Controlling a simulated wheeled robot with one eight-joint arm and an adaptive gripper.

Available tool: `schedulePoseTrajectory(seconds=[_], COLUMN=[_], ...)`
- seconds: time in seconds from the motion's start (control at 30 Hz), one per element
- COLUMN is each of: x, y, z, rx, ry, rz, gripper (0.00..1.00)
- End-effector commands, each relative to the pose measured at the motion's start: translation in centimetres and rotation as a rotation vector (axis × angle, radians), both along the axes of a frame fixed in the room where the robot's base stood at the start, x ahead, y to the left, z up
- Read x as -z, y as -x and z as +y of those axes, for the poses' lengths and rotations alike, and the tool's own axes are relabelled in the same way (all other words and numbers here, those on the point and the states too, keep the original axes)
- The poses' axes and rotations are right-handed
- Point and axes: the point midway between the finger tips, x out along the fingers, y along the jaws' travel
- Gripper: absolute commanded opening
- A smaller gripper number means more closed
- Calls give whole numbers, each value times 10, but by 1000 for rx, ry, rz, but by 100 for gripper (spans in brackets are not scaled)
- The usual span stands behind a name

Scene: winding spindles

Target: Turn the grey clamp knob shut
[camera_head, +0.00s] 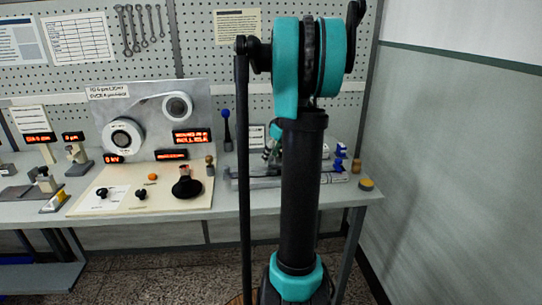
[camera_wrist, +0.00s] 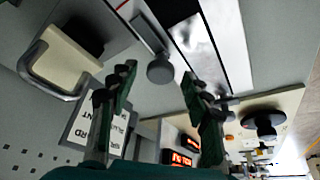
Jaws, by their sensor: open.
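A round dark grey knob (camera_wrist: 160,70) shows in the wrist view, at the end of a grey bar beside a pale metal strip. I take it for the clamp knob. My gripper (camera_wrist: 159,77) is open, with one dark green finger on each side of the knob in the picture. I see no finger clearly touching it, and the depth between them is hard to judge. In the head view my own arm covers this part of the bench, and I cannot make out the knob or my gripper there.
A cream block with a grey handle (camera_wrist: 65,60) and a printed card (camera_wrist: 97,130) lie close to the left finger. A console (camera_head: 130,200) with a black knob (camera_head: 187,187) stands left of my arm. A blue-topped lever (camera_head: 226,115) stands upright beside it.

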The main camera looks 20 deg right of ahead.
Motion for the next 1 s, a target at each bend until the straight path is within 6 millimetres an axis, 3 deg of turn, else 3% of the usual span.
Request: schedulePoseTrajectory(seconds=[0.3, 0.7, 1.0], x=[3, 3, 3], y=[-1, -1, 0], z=[1, 0, 1], rx=[0, 0, 35], ry=[0, 0, 1], rz=[0, 0, 1], gripper=[49, 0, 0])
